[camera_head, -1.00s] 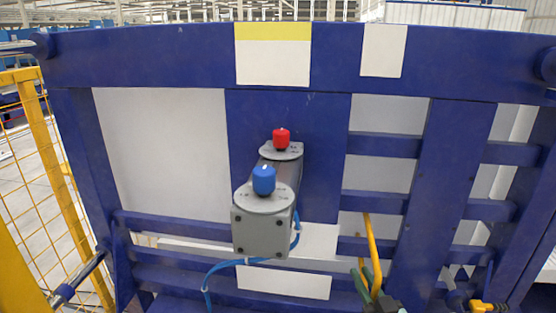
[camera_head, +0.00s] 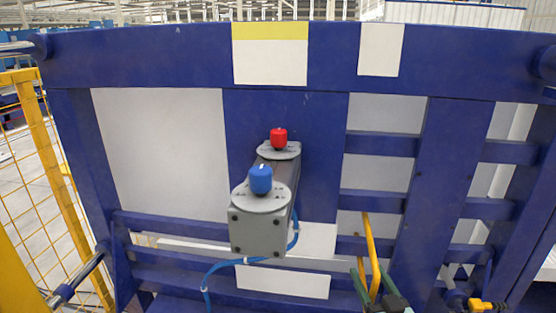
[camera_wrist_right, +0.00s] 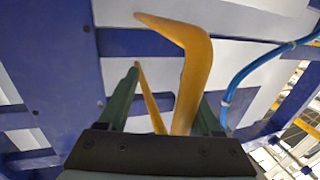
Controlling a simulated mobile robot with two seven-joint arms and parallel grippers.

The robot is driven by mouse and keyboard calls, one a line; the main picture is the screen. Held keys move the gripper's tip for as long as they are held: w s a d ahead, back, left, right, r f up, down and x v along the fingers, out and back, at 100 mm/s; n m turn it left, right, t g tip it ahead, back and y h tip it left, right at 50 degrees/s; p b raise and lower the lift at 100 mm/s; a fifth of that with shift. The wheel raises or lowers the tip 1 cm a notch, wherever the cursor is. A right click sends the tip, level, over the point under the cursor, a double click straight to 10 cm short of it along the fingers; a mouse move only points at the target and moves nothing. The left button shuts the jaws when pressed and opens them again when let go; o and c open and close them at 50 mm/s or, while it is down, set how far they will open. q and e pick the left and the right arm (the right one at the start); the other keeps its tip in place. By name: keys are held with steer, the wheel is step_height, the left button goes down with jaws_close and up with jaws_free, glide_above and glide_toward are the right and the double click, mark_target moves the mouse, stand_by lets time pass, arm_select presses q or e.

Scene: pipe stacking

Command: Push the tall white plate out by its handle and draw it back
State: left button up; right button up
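A large tall white panel (camera_head: 160,150) fills the left opening of the blue frame. Another white panel (camera_head: 385,115) shows behind the blue slats at right of centre; I cannot tell which one the handle belongs to. A yellow bent handle (camera_head: 372,248) stands out low at right of centre. It also shows in the right wrist view (camera_wrist_right: 195,75). My right gripper (camera_head: 373,272) has two green fingers, spread apart on either side of the yellow handle. In the right wrist view the gripper (camera_wrist_right: 166,95) is open, and the handle appears nearer its right finger. My left gripper is not in view.
A grey control box (camera_head: 258,235) with a blue knob (camera_head: 260,180) and a red knob (camera_head: 279,136) juts out left of the handle. A blue cable (camera_head: 225,264) hangs from it. A yellow mesh fence (camera_head: 40,140) stands at the far left.

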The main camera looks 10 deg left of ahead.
steer(key=shift+a+r, duration=0.1)
steer(key=shift+a, duration=0.05)
steer(key=shift+s+p, duration=0.3)
steer(key=shift+s, duration=0.25)
steer(key=s+p, duration=0.2)
steer(key=s, duration=0.5)
steer(key=shift+d, duration=0.3)
